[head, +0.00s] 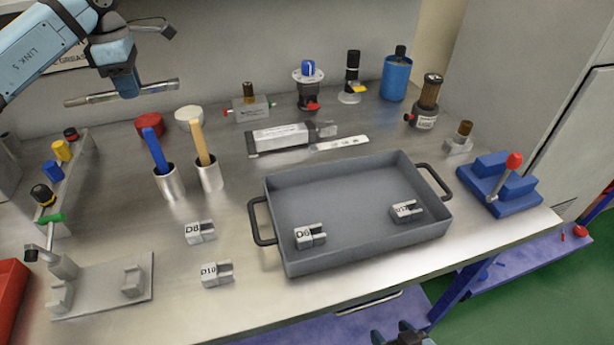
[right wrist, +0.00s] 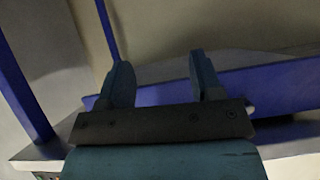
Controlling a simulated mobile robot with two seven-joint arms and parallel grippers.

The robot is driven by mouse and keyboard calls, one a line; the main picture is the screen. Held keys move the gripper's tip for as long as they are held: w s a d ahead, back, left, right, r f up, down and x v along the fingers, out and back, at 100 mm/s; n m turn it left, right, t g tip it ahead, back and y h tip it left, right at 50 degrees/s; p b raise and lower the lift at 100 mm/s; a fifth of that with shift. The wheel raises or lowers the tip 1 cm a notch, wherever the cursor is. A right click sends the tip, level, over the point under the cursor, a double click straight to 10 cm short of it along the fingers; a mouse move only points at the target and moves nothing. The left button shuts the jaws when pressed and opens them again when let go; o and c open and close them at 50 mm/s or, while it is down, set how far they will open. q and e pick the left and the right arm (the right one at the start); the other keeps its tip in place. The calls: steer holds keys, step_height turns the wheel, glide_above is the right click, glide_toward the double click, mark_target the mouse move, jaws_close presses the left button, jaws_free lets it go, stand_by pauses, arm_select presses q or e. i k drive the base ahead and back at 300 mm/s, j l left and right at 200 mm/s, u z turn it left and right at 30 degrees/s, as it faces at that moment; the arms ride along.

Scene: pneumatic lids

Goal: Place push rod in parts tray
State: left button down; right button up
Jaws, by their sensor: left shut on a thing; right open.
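My left gripper (head: 124,92) is shut on a silver push rod (head: 157,88). The rod is held roughly level above the back left of the bench, apart from the bench top. The grey parts tray (head: 352,261) with two dark handles stands on the bench, right of and nearer than the left gripper. Two small labelled blocks, D6 (head: 310,237) and one with an unclear label (head: 406,211), lie in it. My right gripper (head: 402,336) shows at the bottom edge. In the right wrist view its fingers (right wrist: 162,82) are apart and empty.
Blocks D8 (head: 200,233) and D10 (head: 217,274) lie left of the tray. Two cups with a blue handle (head: 155,150) and a yellow handle (head: 200,143) stand below the rod. A blue fixture (head: 499,187) stands right of the tray. The tray's middle is clear.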

mark_target(343, 194)
steer(key=k+l+z, duration=0.25)
steer(key=l, duration=0.45)
steer(key=l+z, duration=0.25)
steer(key=l, duration=0.45)
